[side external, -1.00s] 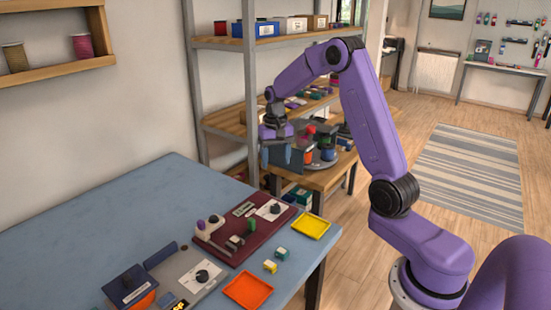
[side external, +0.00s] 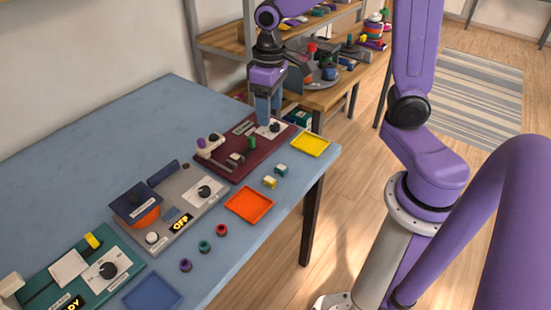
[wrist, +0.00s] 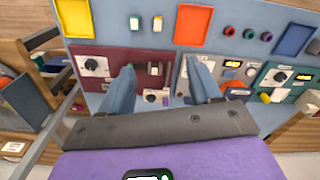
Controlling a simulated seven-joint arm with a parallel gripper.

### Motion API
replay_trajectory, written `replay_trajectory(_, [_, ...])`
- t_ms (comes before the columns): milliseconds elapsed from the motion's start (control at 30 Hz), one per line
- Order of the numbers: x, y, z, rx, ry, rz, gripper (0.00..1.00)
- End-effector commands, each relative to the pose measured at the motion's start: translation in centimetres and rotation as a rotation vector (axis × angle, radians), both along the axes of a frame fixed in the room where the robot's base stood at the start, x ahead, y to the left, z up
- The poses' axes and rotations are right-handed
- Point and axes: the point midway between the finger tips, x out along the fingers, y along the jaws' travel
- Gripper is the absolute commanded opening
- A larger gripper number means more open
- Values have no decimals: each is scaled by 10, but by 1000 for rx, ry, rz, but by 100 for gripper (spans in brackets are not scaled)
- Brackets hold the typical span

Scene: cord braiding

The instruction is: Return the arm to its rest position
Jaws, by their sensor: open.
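My gripper (side external: 268,110) hangs from my purple arm, fingers down, above the far end of the maroon panel (side external: 222,172) on the blue table. In the wrist view its two blue-grey fingers (wrist: 160,88) are spread apart with nothing between them. The maroon panel (wrist: 118,62) lies below and beyond the fingers, with a dial plate and small fittings on it. In the side view I cannot tell whether the fingertips touch the panel.
A yellow tray (side external: 311,144) and an orange tray (side external: 249,205) lie along the table's right edge. A grey panel (side external: 187,228) and a green panel (side external: 120,262) stand nearer. Behind are a workbench with a round turntable (side external: 318,78) and a shelf. The table's left part is clear.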

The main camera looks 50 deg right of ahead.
Motion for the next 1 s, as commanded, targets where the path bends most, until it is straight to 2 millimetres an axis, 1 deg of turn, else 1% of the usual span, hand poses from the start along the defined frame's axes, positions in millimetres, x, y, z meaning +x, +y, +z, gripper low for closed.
replay_trajectory(33, [-16, 8, 2, 1, -3, 62, 63])
replay_trajectory(100, [-36, 16, 4, 2, -4, 143, 63])
replay_trajectory(167, [-54, 21, 5, 2, -5, 213, 63])
replay_trajectory(300, [-96, 29, 6, 4, -8, 374, 63])
replay_trajectory(500, [-154, 28, 4, 6, -11, 600, 63])
replay_trajectory(600, [-177, 24, 2, 8, -12, 695, 63])
replay_trajectory(700, [-193, 21, 1, 9, -13, 765, 63])
replay_trajectory(800, [-202, 18, -1, 9, -13, 806, 63])
replay_trajectory(1000, [-207, 16, -1, 9, -14, 827, 63])
